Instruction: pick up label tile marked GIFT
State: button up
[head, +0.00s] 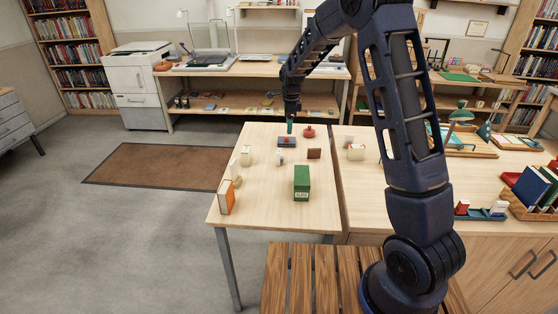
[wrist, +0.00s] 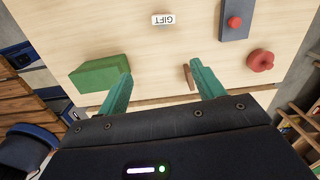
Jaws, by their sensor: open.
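The label tile marked GIFT (wrist: 163,19) is small and white, with its dark letters upside down in the wrist view. It stands apart near the top edge there. In the head view it appears as a small pale piece (head: 280,156) near the middle of the left table, its lettering too small to read. My gripper (wrist: 160,85) has two teal fingers spread wide with nothing held between them. In the head view my gripper (head: 290,128) hangs over the far part of the table. The tile lies beyond the fingertips in the wrist view, not between them.
An orange-and-white box (head: 227,197) stands near the front left edge. Bare tabletop lies between them.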

jog(key=m, duration=0.2)
send_over(279, 151)
jog(key=a, duration=0.1)
notch_tip(279, 151, down, 7)
jog(key=shift+w+d+f, duration=0.1)
jog(key=shift+d+f, duration=0.05)
jog(key=shift+f, duration=1.6)
jog(key=shift+w+d+f, duration=0.1)
jog(key=shift+d+f, duration=0.1)
jog(key=shift+f, duration=1.55)
jog(key=shift+d+f, duration=0.15)
jog(key=shift+f, duration=1.6)
jog(key=c, duration=1.1)
